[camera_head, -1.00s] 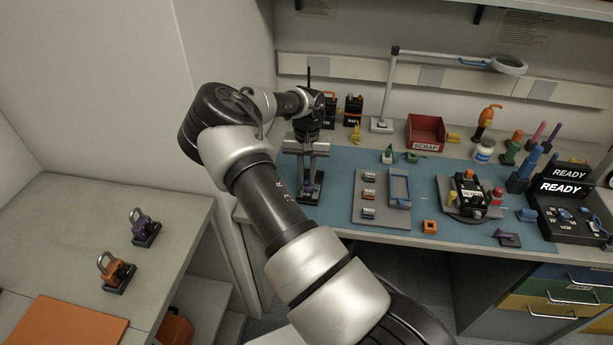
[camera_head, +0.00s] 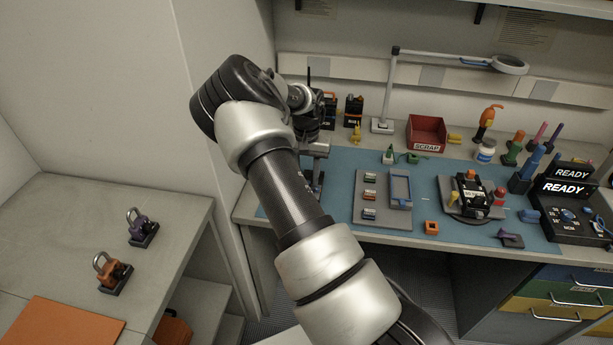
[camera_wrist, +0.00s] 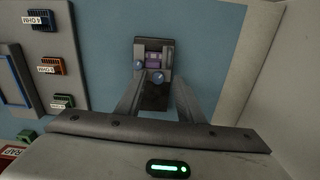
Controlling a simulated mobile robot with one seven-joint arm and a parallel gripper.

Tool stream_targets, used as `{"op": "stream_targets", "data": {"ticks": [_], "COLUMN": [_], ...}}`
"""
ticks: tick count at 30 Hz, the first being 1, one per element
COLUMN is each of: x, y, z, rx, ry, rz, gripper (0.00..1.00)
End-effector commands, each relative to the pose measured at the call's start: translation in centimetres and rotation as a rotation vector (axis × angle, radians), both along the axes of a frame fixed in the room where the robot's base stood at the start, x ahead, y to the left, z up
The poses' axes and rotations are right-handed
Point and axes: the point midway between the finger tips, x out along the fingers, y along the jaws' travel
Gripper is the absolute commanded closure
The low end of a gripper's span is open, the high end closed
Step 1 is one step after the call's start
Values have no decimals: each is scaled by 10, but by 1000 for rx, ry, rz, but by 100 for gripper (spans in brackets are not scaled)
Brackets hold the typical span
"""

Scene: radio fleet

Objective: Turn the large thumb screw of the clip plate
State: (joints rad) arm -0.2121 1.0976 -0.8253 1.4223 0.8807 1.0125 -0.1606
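A small dark fixture with a purple block (camera_wrist: 153,58) stands on the blue mat in the wrist view and appears to be the clip plate. I cannot tell whether either finger touches the knob. In the head view, my arm hides most of the fixture and the gripper.
A grey tray (camera_head: 366,220) with small labelled parts lies right of the fixture. Farther right are a radio on a round stand (camera_head: 470,196), an orange block (camera_head: 431,228) and a READY unit (camera_head: 570,215). A red scrap bin (camera_head: 427,133) and lamp (camera_head: 384,100) stand behind. A wall is close left.

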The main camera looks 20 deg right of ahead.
Motion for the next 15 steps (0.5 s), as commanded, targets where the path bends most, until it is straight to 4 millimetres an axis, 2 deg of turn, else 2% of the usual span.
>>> {"op": "stream_targets", "data": {"ticks": [4, 7, 15], "x": [1, 1, 1], "y": [0, 0, 0], "z": [10, 25, 91], "rx": [0, 0, 0], "ry": [-3, -5, -6], "rz": [-1, 0, 1], "gripper": [65, 65, 65]}}
